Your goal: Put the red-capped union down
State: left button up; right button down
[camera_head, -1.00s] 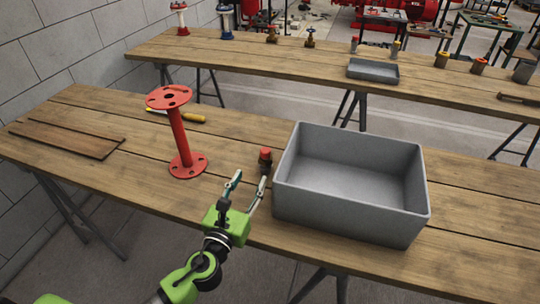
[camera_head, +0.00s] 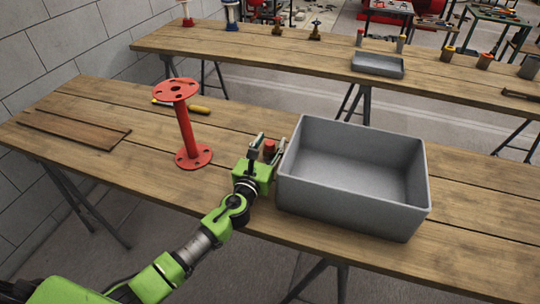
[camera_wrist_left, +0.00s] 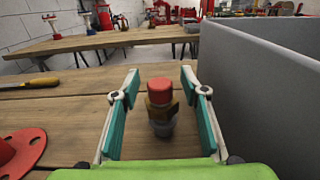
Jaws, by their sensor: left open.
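The red-capped union (camera_wrist_left: 160,105) stands upright on the wooden bench, with a red cap, a brass-coloured middle and a grey lower end. In the head view the union (camera_head: 269,147) is just left of the grey bin, partly hidden by my left gripper (camera_head: 269,146). In the left wrist view my left gripper (camera_wrist_left: 160,112) is open, with one finger on each side of the union. Gaps show between the union and both fingers. My right gripper is not in view.
The deep grey bin (camera_head: 352,198) stands close to the right finger. A red flanged pipe (camera_head: 186,130) stands to the left, with a yellow-handled tool (camera_head: 197,109) behind it. A brown board (camera_head: 72,141) lies at far left.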

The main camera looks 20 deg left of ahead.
pick_arm(q)
jog(key=shift+r, duration=0.1)
jog(key=shift+c, duration=0.4)
grip_shut()
jog(key=shift+w, duration=0.1)
jog(key=shift+r, duration=0.2)
